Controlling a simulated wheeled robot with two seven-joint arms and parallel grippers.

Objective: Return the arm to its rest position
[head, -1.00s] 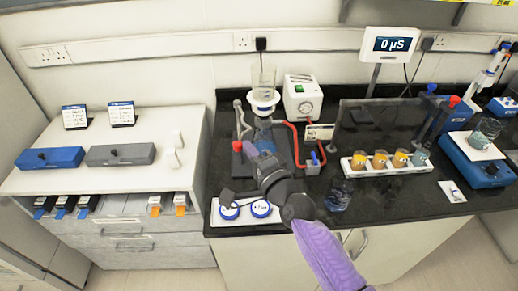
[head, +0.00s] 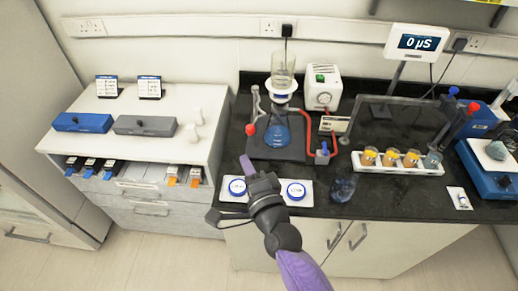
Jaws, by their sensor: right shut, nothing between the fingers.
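My right gripper (head: 247,165) shows in the head view at the front edge of the black bench. It is shut and empty, with its purple fingertips pointing up toward the filtration stand. My purple right arm comes in from the bottom. My left gripper is not in view.
A flask (head: 278,134) with blue liquid stands under a glass funnel (head: 283,70), beside a white pump (head: 322,88). A white cabinet (head: 135,100) is at left.

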